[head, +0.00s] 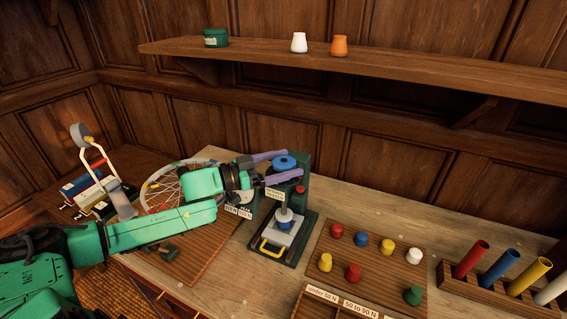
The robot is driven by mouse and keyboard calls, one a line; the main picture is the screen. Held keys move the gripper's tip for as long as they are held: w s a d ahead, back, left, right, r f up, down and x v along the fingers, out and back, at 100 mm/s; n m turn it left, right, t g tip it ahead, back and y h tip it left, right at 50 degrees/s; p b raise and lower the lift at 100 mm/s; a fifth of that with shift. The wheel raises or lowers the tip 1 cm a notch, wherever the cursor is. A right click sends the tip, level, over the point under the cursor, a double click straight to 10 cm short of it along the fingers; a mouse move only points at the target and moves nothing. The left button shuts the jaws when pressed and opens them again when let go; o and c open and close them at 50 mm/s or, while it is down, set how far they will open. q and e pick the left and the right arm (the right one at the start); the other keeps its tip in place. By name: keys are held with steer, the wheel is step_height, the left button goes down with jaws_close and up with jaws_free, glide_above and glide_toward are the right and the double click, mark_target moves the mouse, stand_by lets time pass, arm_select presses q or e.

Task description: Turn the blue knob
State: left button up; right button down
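The blue knob (284,162) is a round blue disc at the top of a green stand (302,166) on the workbench, in the middle of the head view. My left gripper (291,165) reaches in from the left with its two purple fingers apart. In the picture one finger passes behind the knob and the other in front of it. I cannot tell whether either finger touches the knob. The gripper hides part of the stand. My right gripper is not in view.
A striped board (388,284) with several coloured pegs lies right of the stand, beside a rack (447,280) of coloured tubes. A spoked wheel (163,188) is behind my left arm. A wall shelf (400,61) holds three small jars. Bare bench shows right of the stand.

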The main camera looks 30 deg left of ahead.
mark_target(273, 165)
arm_select(q)
steer(key=shift+p+v, duration=0.6)
steer(key=shift+v, duration=0.7)
steer(key=shift+s+a+r+p, duration=0.15)
steer(key=shift+s+a+p, duration=0.1)
steer(key=shift+p, duration=0.1)
steer(key=p+v, duration=0.4)
steer(key=v, duration=0.1)
steer(key=shift+s+a+r, duration=0.1)
steer(key=shift+s+a, duration=0.05)
steer(key=shift+s, duration=0.05)
steer(key=v, duration=0.5)
steer(key=shift+s+a+f, duration=0.15)
steer(key=shift+s+f, duration=0.05)
steer(key=shift+s, duration=0.1)
